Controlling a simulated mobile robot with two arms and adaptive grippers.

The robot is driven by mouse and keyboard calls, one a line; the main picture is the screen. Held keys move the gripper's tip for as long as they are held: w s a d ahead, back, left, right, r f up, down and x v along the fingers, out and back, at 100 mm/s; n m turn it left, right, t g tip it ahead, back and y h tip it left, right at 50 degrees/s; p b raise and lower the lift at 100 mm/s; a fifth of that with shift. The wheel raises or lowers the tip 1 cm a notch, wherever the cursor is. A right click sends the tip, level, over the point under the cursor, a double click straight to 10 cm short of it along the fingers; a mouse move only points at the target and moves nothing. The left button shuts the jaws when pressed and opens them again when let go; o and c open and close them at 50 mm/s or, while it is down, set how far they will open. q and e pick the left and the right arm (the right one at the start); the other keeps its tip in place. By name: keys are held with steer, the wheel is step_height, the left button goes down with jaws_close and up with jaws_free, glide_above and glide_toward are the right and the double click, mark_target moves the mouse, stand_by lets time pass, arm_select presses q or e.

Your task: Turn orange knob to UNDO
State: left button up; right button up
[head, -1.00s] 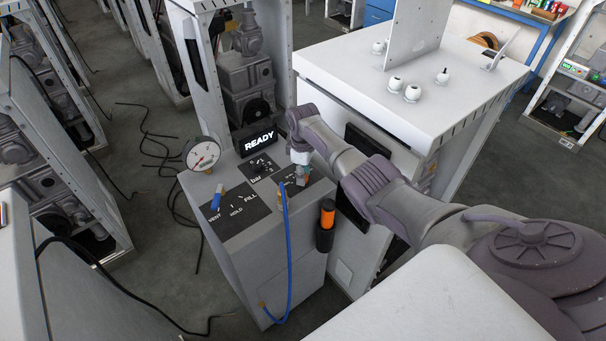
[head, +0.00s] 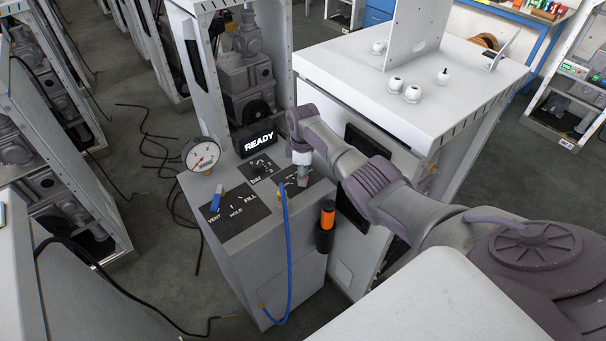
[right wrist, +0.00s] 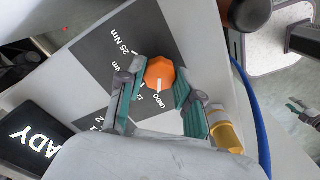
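The orange knob (right wrist: 158,72) is on a dark dial plate (right wrist: 144,30) in the right wrist view. Its white mark points at the word UNDO (right wrist: 164,99). My right gripper (head: 303,182) points down at the right part of the console top in the head view and hides the knob there. In the right wrist view its two teal-padded fingers lie on either side of the knob, with the tips against its sides. My left gripper is out of view.
The grey console (head: 250,262) carries a READY display (head: 258,143), a round gauge (head: 202,154) and a blue lever (head: 217,198). A blue hose (head: 288,262) hangs down its front beside an orange-handled tool (head: 327,213) in a holder. A white-topped cabinet (head: 455,85) stands right.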

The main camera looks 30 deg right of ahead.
steer(key=o, duration=0.4)
step_height(320, 180, up, 12)
stand_by(0.5)
stand_by(0.3)
